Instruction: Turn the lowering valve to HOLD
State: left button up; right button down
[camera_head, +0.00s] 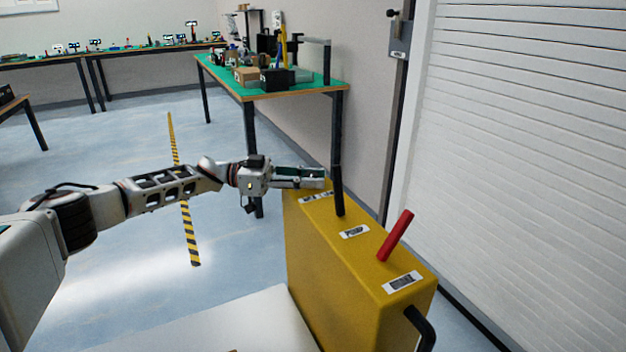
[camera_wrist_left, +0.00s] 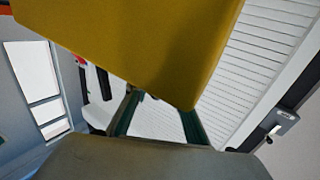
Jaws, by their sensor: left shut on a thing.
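The yellow box (camera_head: 345,262) stands on the floor at right of centre, with a black pump lever (camera_head: 339,190), a red lever (camera_head: 395,236) and white labels on top. My left gripper (camera_head: 325,180) reaches in from the left over the far end of the box, beside a partly covered label (camera_head: 318,196). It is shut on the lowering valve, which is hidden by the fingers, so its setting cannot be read. In the left wrist view the yellow box (camera_wrist_left: 140,45) fills the top, and its edge covers the fingertips (camera_wrist_left: 158,108). My right gripper is out of view.
A green-topped bench (camera_head: 315,90) with boxes and tools stands behind the yellow box. A white roller shutter (camera_head: 530,150) closes off the right. The floor at left is mostly clear.

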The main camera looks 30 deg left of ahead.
pick_arm(q)
jog(key=shift+r, duration=0.1)
jog(key=o, duration=1.1)
jog(key=shift+o, duration=0.2)
jog(key=v, duration=1.2)
